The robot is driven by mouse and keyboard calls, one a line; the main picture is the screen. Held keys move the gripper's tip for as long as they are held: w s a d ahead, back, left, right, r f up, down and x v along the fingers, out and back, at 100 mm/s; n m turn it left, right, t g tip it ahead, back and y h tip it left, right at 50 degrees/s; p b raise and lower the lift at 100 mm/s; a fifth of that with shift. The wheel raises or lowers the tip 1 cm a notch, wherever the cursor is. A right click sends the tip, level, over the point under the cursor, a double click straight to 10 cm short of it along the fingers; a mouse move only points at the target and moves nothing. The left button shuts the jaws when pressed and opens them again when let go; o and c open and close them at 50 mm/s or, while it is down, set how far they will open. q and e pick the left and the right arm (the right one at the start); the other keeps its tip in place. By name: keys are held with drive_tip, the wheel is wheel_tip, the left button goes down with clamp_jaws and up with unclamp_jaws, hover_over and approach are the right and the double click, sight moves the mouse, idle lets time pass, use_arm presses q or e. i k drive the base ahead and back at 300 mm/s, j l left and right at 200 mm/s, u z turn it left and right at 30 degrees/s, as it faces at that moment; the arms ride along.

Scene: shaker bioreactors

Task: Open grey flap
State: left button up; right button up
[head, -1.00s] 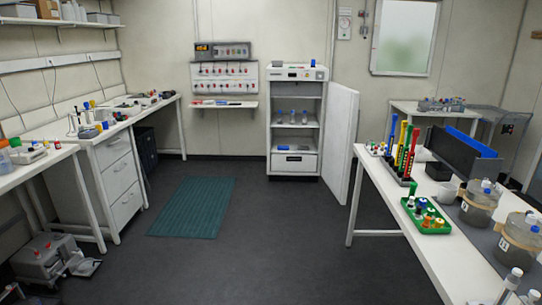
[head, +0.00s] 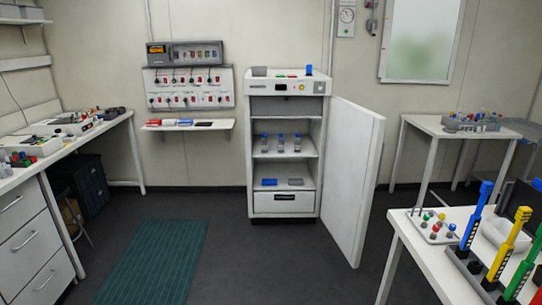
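A white cabinet (head: 259,175) stands against the back wall with its tall white door (head: 352,180) swung open to the right. A dark grey panel, which looks like the grey flap (head: 287,106), covers the compartment at the top of its interior and appears shut. Below it, several small bottles (head: 281,143) stand on a shelf. A blue item (head: 269,182) and a grey item (head: 296,182) lie lower down, above a white drawer (head: 284,202). Neither of my grippers is in view.
Dark floor is free ahead, with a green mat (head: 152,262) at the left. A white table (head: 430,262) with coloured tools stands at the right front. A bench with drawers (head: 32,245) runs along the left. A wall shelf (head: 187,127) is left of the cabinet.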

sight(260, 106)
drive_tip(key=i+u, duration=0.15)
drive_tip(key=i, duration=0.45)
drive_tip(key=i+u, duration=0.1)
drive_tip(key=i, duration=0.45)
drive_tip(key=i+l+u, duration=0.15)
drive_tip(key=i, duration=0.4)
drive_tip(key=i+l+u, duration=0.1)
drive_tip(key=i, duration=0.5)
drive_tip(key=i+j, duration=0.1)
drive_tip(key=i, duration=1.15)
